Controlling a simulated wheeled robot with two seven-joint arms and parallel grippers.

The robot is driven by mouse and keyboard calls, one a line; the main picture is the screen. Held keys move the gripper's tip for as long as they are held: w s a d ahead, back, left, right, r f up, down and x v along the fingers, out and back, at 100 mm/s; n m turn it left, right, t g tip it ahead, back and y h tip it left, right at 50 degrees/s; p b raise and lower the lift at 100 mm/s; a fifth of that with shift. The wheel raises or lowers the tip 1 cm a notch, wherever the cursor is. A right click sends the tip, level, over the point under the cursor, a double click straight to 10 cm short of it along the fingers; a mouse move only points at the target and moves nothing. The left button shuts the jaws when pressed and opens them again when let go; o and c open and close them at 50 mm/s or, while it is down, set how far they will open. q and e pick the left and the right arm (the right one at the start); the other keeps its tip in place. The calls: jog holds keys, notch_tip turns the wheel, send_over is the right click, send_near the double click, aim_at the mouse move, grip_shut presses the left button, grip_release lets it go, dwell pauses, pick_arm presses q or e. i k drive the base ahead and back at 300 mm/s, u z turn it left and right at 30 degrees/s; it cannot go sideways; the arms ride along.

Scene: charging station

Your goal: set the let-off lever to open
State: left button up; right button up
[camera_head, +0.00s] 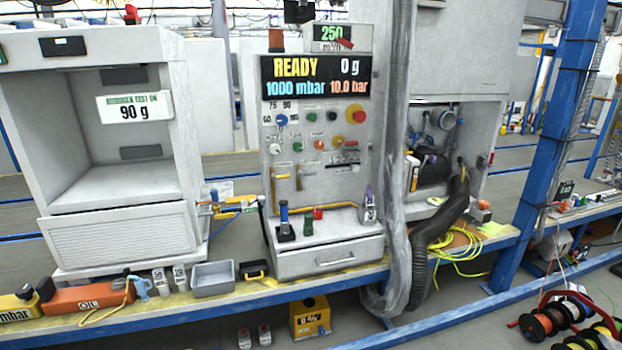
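The grey control station (328,262) stands on the bench in the middle of the head view. Its front panel carries two small yellow levers, a left one (281,177) with a sideways handle and a right one (298,180) hanging down. A blue-handled lever (284,214) stands upright on the ledge below, and a silver lever with a purple top (370,205) stands at the ledge's right end. The labels are too small to read, so I cannot tell which is the let-off lever or its setting. Neither of my grippers shows.
The display (315,78) reads READY and 0 g. A clear-wrapped hose (398,150) hangs just right of the panel, beside a black corrugated hose (424,255). An open grey cabinet (122,235) stands left. Bottles and a grey bin (212,280) line the bench's front edge.

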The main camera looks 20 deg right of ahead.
aim_at(301, 174)
jog(key=z, duration=0.25)
jog(key=i, duration=1.3)
jog(key=u, duration=0.9)
